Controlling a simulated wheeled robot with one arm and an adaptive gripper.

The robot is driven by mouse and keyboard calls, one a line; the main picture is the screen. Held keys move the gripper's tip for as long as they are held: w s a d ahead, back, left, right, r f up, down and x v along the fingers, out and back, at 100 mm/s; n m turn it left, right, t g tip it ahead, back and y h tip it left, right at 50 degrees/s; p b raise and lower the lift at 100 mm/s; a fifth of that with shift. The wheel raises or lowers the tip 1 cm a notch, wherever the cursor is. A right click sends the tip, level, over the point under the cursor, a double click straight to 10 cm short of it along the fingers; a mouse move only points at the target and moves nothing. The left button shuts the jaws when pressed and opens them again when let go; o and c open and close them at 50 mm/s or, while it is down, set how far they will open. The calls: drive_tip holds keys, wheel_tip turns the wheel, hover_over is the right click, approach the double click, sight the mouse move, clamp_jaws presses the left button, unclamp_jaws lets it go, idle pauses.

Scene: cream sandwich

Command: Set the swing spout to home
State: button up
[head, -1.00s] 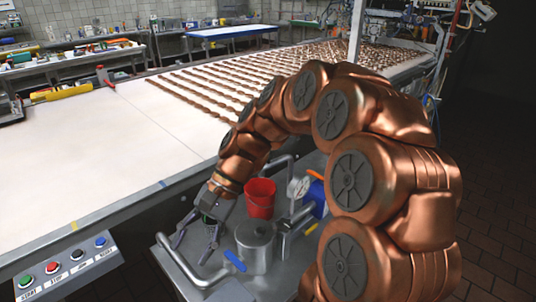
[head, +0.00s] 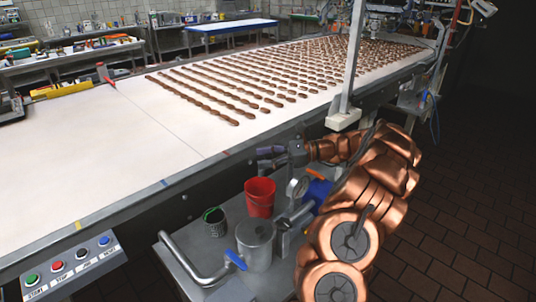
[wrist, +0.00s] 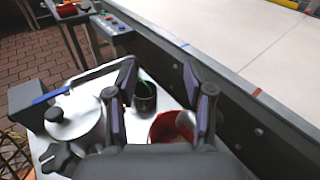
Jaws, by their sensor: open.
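I cannot single out the swing spout with certainty. A steel lidded pot (head: 255,246) stands on the cart with a blue lever (head: 235,261) at its front left. A grey pipe (head: 300,214) runs from the pot's right side up toward a round gauge (head: 297,187). In the wrist view the pot (wrist: 72,128) is at left, with a blue bar (wrist: 50,96) beside it.
A dark green-rimmed cup (head: 214,222) stands left of the bucket. A bent steel handle (head: 188,268) edges the cart (head: 207,253). The conveyor (head: 120,150) lies behind, with a post (head: 350,70) near my arm. A button panel (head: 68,266) is at lower left.

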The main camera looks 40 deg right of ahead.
sight(269, 155)
drive_tip(key=s+d+f+m+t+h, duration=0.1)
drive_tip(key=d+f+m+t, duration=0.2)
drive_tip(key=d, duration=0.7)
drive_tip(key=p+x, duration=0.2)
drive_tip(key=x, duration=0.4)
drive_tip(key=shift+w+a, duration=0.2)
drive_tip(key=shift+a, duration=0.15)
drive_tip(key=shift+w+a+f+p, duration=0.15)
drive_tip(key=shift+w+a+p, duration=0.2)
drive_tip(key=shift+w+a, duration=0.1)
drive_tip(key=shift+d, duration=0.1)
drive_tip(key=shift+c, duration=0.5)
clamp_jaws()
